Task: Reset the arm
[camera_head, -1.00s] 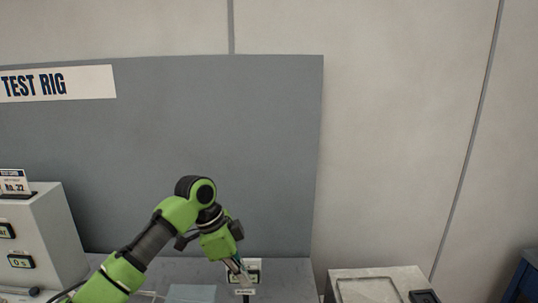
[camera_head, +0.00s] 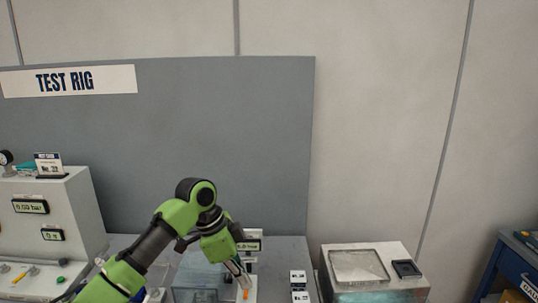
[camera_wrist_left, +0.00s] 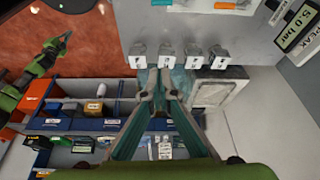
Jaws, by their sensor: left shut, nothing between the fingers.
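My left arm comes in from the lower left in the head view. Its gripper (camera_head: 242,277) points down over the bench in front of the grey panel. In the left wrist view, the fingers of the left gripper (camera_wrist_left: 160,88) converge and are shut with nothing between them. A green arm with a dark gripper (camera_wrist_left: 62,42), seemingly my right one, shows at the upper left of that view. Its finger opening is too small to judge.
The test rig's white cabinet (camera_head: 50,205) stands at the left. A display (camera_head: 249,245) is behind my left gripper. A box with a recessed top (camera_head: 360,285) and a blue cabinet (camera_head: 510,268) are at the right. Several numbered grey blocks (camera_wrist_left: 166,58) lie beyond the fingertips.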

